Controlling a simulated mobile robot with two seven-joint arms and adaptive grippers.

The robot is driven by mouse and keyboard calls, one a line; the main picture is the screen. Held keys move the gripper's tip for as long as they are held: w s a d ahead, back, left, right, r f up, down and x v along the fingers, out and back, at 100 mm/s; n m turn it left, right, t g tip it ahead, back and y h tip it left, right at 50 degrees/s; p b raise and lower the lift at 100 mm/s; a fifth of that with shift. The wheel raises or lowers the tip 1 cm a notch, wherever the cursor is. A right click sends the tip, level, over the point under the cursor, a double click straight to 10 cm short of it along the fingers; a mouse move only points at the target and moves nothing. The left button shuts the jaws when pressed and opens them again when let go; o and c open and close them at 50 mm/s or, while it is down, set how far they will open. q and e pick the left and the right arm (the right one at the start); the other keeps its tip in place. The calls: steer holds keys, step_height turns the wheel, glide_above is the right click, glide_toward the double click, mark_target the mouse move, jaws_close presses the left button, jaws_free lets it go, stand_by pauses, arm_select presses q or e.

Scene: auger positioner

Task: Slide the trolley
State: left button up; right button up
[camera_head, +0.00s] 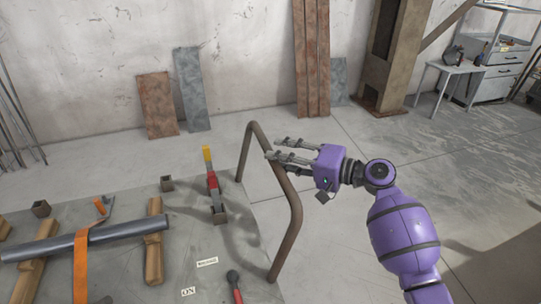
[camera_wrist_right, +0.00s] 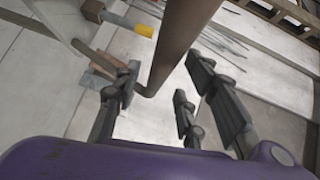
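The trolley has a flat grey deck (camera_head: 130,262) at the lower left of the head view. A bent brown tube handle (camera_head: 293,205) rises from its right edge. My right gripper (camera_head: 277,150) is open at the top bar of the handle, with its fingers pointing left across it. In the right wrist view the handle (camera_wrist_right: 182,40) runs between the spread fingers (camera_wrist_right: 160,82), with gaps visible on both sides. Whether any finger touches the bar, I cannot tell. My left gripper is not in view.
On the deck lie a grey pipe (camera_head: 120,233) on wooden blocks (camera_head: 154,250), an orange strap (camera_head: 81,270), a red-and-yellow lever (camera_head: 211,172) and another red-handled lever (camera_head: 235,288). Planks lean on the back wall. A small table (camera_head: 455,68) stands far right. Floor right of the handle is clear.

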steer(key=shift+x, duration=1.85)
jaws_close()
